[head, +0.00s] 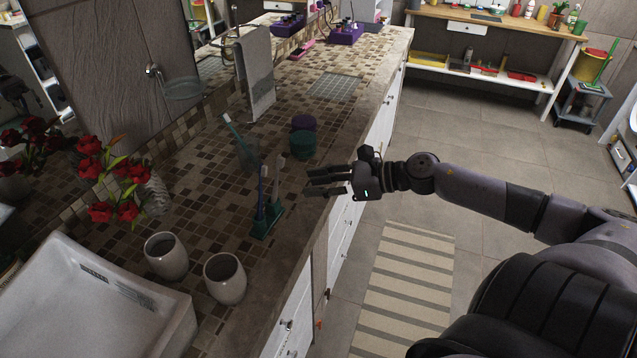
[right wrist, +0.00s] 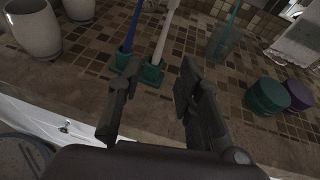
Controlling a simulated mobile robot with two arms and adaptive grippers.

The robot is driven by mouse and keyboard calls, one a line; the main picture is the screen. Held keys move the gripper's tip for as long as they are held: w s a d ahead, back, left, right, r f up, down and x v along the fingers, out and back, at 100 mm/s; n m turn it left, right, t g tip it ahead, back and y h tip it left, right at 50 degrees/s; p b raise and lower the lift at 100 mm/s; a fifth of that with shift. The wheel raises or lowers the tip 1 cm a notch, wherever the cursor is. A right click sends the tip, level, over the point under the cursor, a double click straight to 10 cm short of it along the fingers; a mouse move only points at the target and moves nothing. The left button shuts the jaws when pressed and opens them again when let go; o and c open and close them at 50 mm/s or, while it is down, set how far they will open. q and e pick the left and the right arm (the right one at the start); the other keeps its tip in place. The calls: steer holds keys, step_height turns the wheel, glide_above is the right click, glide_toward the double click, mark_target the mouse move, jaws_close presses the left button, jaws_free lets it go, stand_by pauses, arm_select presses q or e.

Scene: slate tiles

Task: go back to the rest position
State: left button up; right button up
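My right gripper (head: 325,181) reaches in from the right and hangs over the counter's front edge. In the right wrist view its two fingers (right wrist: 152,100) are apart with nothing between them. Just beyond the fingertips stand a blue toothbrush (head: 262,190) and a white toothbrush (head: 277,182), upright in green holders (head: 265,221). The gripper does not touch them. My left gripper is not in either view.
The tiled counter (head: 215,250) carries two grey cups (head: 225,278), a glass with a toothbrush (head: 247,155), green and purple jars (head: 302,146), red flowers (head: 110,170) and a white sink (head: 90,300). A striped rug (head: 405,290) lies on the open floor.

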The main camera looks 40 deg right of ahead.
stand_by(0.5)
steer(key=s+d+f+m+t+h, duration=0.1)
steer(key=s+d+f+m+h, duration=0.2)
steer(key=f+m, duration=0.45)
steer(key=d+f+m+h, duration=0.2)
steer(key=d+f+m, duration=0.4)
steer(key=f, duration=0.3)
steer(key=s+d+f+m+t+h, duration=0.1)
steer(key=s+d+f+m+h, duration=0.2)
steer(key=f+m, duration=0.45)
steer(key=s+a+f+m+g+h, duration=0.15)
steer(key=s+f+m, duration=0.3)
steer(key=f, duration=0.45)
steer(key=s+f+m+g+h, duration=0.15)
steer(key=s+f+m, duration=0.3)
steer(key=f, duration=0.45)
steer(key=s+a+f+m+g, duration=0.3)
steer(key=s+a+f, duration=0.2)
steer(key=s+a, duration=0.2)
steer(key=s+a+f+m+g+y, duration=0.1)
steer(key=s+a+f+m+g, duration=0.2)
steer(key=s+a+f, duration=0.3)
steer(key=s+a+f+m+g+y, duration=0.1)
steer(key=s+a+f+m+g, duration=0.2)
steer(key=s+a, duration=0.7)
steer(key=s+f+m, duration=0.2)
steer(key=s+f, duration=0.1)
steer(key=s, duration=0.1)
